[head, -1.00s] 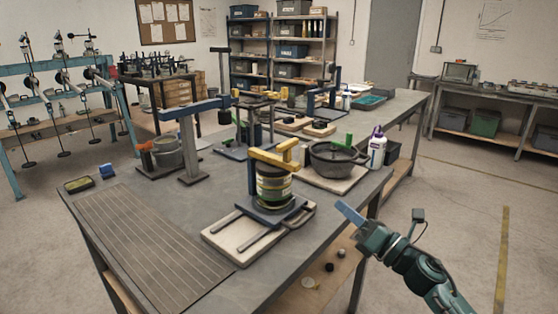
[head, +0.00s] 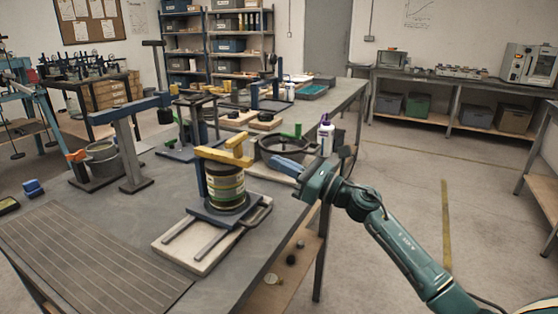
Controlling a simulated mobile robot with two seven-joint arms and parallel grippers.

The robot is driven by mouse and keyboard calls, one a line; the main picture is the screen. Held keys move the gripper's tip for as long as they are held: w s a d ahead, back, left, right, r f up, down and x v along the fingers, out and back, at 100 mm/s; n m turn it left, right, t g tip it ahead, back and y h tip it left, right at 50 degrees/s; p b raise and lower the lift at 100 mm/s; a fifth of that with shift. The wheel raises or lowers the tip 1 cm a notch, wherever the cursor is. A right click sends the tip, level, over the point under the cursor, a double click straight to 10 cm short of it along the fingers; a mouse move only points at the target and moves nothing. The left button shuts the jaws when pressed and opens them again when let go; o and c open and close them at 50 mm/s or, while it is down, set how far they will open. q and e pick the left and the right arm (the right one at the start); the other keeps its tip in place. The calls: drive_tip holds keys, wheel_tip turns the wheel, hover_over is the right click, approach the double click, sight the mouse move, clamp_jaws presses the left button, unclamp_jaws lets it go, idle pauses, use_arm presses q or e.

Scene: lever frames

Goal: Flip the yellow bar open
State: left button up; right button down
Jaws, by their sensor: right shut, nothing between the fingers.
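The yellow bar (head: 222,155) lies level across the top of a dark can with a pale label band (head: 226,182). One end meets the upright of a blue frame (head: 201,178), and a short yellow piece sticks up at its far right end. The can and frame stand on a light base board (head: 172,247) on the workbench. My right gripper (head: 277,164) comes in from the right, its blue fingers closed and pointing left toward the bar. It is to the right of the bar's right end, with a gap between them in the picture. My left gripper is out of view.
A dark pot (head: 283,146) and a white bottle with a purple cap (head: 326,136) stand behind, close to my right gripper. A blue T-shaped stand (head: 127,150) is at the left. A striped mat (head: 85,262) covers the front left of the bench.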

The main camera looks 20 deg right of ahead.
use_arm(q)
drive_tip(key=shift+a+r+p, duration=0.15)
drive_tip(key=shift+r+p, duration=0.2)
drive_tip(key=shift+p, duration=0.35)
use_arm(e)
drive_tip(key=x, duration=0.7)
drive_tip(key=shift+w+a, duration=0.2)
drive_tip(key=shift+r, duration=0.1)
use_arm(q)
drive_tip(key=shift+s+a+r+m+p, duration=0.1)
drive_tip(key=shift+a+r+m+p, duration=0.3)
drive_tip(key=shift+p, duration=0.35)
use_arm(e)
drive_tip(key=shift+r+g, duration=0.3)
drive_tip(key=shift+r, duration=0.25)
